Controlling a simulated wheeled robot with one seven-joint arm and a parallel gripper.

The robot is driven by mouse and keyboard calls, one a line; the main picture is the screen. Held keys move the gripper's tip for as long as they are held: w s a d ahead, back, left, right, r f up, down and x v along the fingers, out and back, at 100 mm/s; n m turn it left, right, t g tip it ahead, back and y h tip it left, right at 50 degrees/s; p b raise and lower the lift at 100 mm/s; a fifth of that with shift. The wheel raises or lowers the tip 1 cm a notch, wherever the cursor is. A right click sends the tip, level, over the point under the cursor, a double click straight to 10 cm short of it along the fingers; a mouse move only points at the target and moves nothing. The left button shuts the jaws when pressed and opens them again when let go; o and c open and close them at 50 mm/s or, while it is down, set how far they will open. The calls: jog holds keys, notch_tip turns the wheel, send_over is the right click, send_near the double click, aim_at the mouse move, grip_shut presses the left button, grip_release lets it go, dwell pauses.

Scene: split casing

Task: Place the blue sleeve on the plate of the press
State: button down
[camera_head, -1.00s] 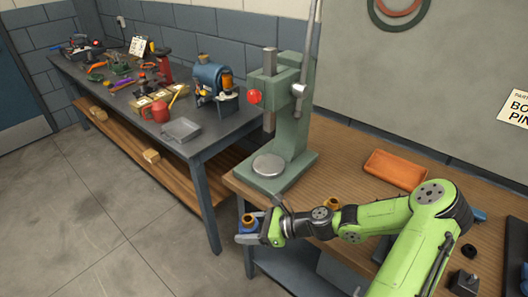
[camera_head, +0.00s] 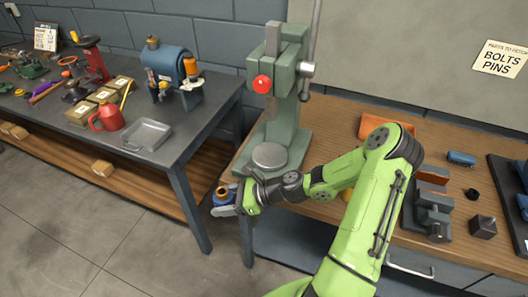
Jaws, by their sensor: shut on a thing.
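My gripper (camera_head: 224,203) is at the front left corner of the wooden bench, shut on a small blue sleeve (camera_head: 221,199) with an orange-brown top. The jaws hide part of the sleeve. The green press (camera_head: 291,130) stands at the left end of the bench. Its round grey plate (camera_head: 269,156) is bare and lies beyond and to the right of my gripper. The press ram hangs above the plate, beside a red knob (camera_head: 262,84).
An orange tray (camera_head: 372,122) sits behind my arm. A vise (camera_head: 433,210), a dark block (camera_head: 483,226) and a blue item (camera_head: 461,158) are on the right of the bench. A grey table (camera_head: 206,126) with tools, a red can and a metal tray stands left, across a gap.

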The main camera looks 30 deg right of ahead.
jog(key=shift+s+d, duration=0.15)
jog(key=shift+s, duration=0.2)
jog(key=shift+w, duration=0.15)
